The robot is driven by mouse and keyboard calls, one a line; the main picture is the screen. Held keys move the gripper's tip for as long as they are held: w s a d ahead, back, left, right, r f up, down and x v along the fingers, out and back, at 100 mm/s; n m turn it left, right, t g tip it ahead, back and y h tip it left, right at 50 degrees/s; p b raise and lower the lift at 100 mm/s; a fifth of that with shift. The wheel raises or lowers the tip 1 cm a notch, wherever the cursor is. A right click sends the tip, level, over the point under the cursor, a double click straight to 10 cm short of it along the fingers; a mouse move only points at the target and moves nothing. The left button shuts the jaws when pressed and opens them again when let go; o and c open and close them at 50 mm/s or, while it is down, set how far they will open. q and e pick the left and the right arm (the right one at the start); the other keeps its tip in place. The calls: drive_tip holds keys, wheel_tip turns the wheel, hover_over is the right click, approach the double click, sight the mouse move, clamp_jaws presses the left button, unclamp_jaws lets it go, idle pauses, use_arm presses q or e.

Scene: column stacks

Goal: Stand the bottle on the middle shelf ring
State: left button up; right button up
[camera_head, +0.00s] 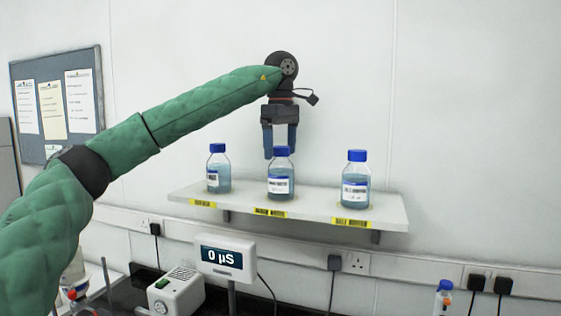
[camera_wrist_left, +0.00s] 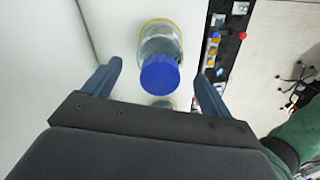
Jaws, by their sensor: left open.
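Three clear bottles with blue caps and pale blue liquid stand upright on a white wall shelf (camera_head: 310,202): the left bottle (camera_head: 218,170), the middle bottle (camera_head: 281,184) and the right bottle (camera_head: 355,182). My left gripper (camera_head: 280,149) points down over the middle bottle, open, its fingertips around cap height. In the left wrist view a blue-capped bottle (camera_wrist_left: 160,75) lies between the spread fingers, with visible gaps on both sides. A yellow ring (camera_wrist_left: 160,21) shows around its base. Part of another bottle shows near the palm. My right gripper is not in view.
Yellow labels (camera_head: 270,212) run along the shelf's front edge. Below are a meter reading "0 µS" (camera_head: 225,258), a white box device (camera_head: 176,292) and a small blue-capped bottle (camera_head: 442,298). Sockets and cables line the wall. The wall above the shelf is clear.

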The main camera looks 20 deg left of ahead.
use_arm(q)
drive_tip(key=shift+r+b, duration=0.4)
drive_tip(key=shift+r, duration=3.5)
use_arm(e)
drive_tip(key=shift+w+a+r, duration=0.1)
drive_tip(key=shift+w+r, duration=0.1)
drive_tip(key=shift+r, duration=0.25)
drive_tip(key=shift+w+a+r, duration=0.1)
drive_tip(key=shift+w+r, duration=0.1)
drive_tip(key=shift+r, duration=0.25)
